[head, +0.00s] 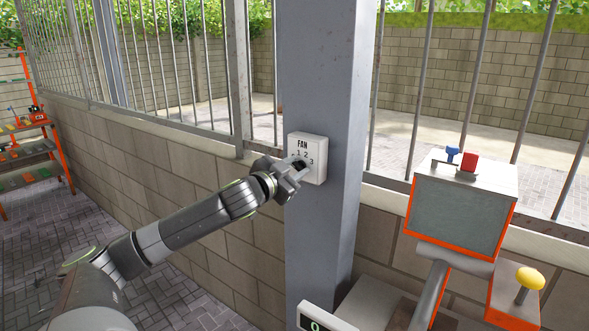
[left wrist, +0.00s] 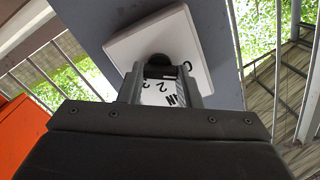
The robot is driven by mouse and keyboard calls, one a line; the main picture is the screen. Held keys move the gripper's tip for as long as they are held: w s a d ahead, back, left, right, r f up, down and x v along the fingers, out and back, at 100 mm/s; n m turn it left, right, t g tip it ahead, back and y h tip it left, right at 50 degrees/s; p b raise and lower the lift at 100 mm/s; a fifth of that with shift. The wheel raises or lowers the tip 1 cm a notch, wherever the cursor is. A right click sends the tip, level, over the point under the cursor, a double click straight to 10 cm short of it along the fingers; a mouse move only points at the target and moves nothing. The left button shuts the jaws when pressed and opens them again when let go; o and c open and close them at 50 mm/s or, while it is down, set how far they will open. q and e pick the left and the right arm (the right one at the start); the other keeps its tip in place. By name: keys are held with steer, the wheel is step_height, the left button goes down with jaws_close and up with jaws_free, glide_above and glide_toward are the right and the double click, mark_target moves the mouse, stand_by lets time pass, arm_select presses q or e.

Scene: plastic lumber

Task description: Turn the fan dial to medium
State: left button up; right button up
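The fan control is a white box (head: 320,147) marked FAN with the numbers 1, 2 and 3, fixed on a grey pillar. Its dark dial (left wrist: 158,64) sits at the fingertips of my left gripper (head: 300,166). In the left wrist view my left gripper's fingers (left wrist: 160,74) stand apart, one on each side of the dial, with almost no gap. I cannot tell whether they press on it. The dial is mostly hidden in the head view, and I cannot tell which number it points to. My right gripper is not in view.
The grey pillar (head: 328,220) rises between barred fence sections on a low block wall (head: 200,190). At right stands an orange and grey console (head: 457,222) with blue and red controls on top and a yellow knob (head: 530,278) beside it. An orange shelf (head: 55,150) is at far left.

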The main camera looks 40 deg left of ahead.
arm_select(q)
steer(key=shift+c, duration=0.9)
